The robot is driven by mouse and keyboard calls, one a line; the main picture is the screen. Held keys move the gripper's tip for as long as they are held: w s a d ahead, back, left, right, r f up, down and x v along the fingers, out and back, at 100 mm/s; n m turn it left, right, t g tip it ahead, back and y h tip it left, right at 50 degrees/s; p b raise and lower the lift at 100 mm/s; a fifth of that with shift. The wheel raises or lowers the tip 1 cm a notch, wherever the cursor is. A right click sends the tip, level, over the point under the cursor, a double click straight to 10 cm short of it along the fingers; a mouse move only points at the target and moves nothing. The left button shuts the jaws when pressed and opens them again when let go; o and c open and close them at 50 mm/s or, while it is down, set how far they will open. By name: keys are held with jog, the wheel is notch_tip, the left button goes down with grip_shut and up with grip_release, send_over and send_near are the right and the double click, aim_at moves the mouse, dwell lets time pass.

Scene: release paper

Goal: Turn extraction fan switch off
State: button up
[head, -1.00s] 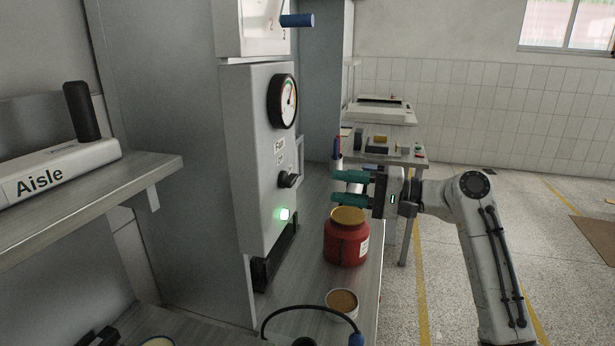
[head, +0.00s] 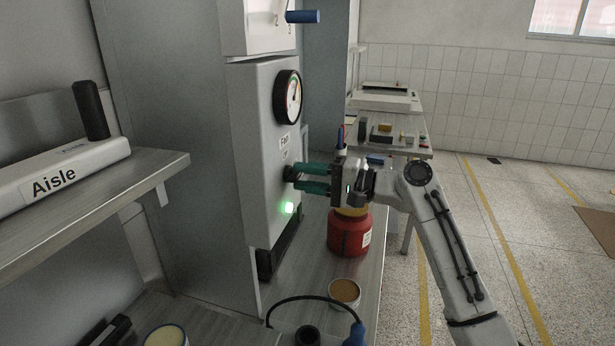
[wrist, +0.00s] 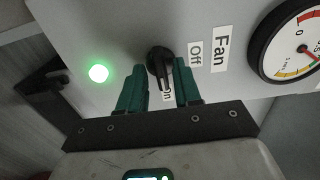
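The fan switch is a black rotary knob (wrist: 160,62) on a grey panel (head: 262,150). In the wrist view it sits beside the labels "Fan" (wrist: 220,48), "Off" (wrist: 195,55) and a partly covered "On" (wrist: 167,93). Its pointer end is toward "On". A green lamp (wrist: 98,73) next to it is lit, and it also shows in the head view (head: 287,208). My gripper (wrist: 160,88) has its green fingers apart on either side of the knob's lower end, with gaps visible. In the head view my gripper (head: 294,180) reaches the panel at the knob, which the fingers mostly hide.
A round gauge (head: 288,97) is above the knob. A red jar (head: 349,232) stands on the bench below my gripper, close under it. A small tub (head: 344,292) and a black cable (head: 310,299) are in front. A blue-handled lever (head: 303,17) sticks out above.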

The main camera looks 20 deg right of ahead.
grip_shut()
jog(key=shift+f+n+b, duration=0.2)
jog(key=shift+n+b, duration=0.1)
jog(key=shift+b, duration=0.25)
jog(key=n+b, duration=1.7)
jog(key=b, duration=0.1)
jog(key=shift+b, duration=0.3)
jog(key=shift+n, duration=0.3)
jog(key=shift+o, duration=0.8)
grip_release()
jog(key=shift+r, duration=0.2)
